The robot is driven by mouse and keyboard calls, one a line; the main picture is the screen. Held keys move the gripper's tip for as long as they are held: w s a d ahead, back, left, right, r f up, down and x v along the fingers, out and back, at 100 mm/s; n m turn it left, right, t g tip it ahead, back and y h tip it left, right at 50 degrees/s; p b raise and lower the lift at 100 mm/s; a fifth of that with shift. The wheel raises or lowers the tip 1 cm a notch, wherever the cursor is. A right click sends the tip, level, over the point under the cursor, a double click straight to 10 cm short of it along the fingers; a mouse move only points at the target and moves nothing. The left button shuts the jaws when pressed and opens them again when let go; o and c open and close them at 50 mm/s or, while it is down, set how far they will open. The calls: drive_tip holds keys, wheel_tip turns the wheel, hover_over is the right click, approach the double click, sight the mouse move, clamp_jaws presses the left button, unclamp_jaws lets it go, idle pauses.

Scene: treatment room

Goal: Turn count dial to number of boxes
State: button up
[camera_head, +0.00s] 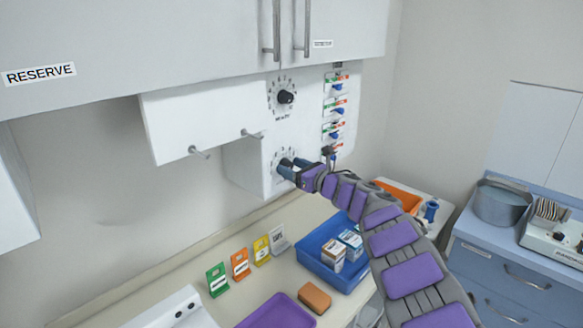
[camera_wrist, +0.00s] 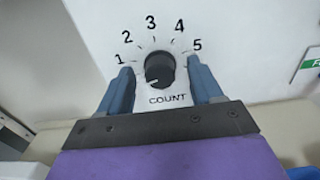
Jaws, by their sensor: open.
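The count dial (camera_wrist: 160,66) is a round black knob on a white panel, with numbers 1 to 5 arched above it and "COUNT" below. A white mark on the knob points to the lower left, below the 1. My gripper (camera_wrist: 163,84) is open, with one blue finger on each side of the knob; I cannot tell whether they touch it. In the head view my gripper (camera_head: 289,168) covers most of this dial. White boxes with coloured labels (camera_head: 333,252) stand in a blue tray (camera_head: 312,247) on the counter; I make out at least two.
Another black dial (camera_head: 286,97) sits higher on the panel, beside a column of blue-knobbed switches (camera_head: 337,103). Hooks (camera_head: 252,134) stick out at left. Green, orange and yellow cards (camera_head: 240,264), a purple tray (camera_head: 277,312) and an orange block (camera_head: 314,297) are on the counter.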

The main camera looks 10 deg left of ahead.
drive_tip(key=shift+w+a, duration=0.2)
drive_tip(key=shift+w, duration=0.05)
drive_tip(key=c, duration=1)
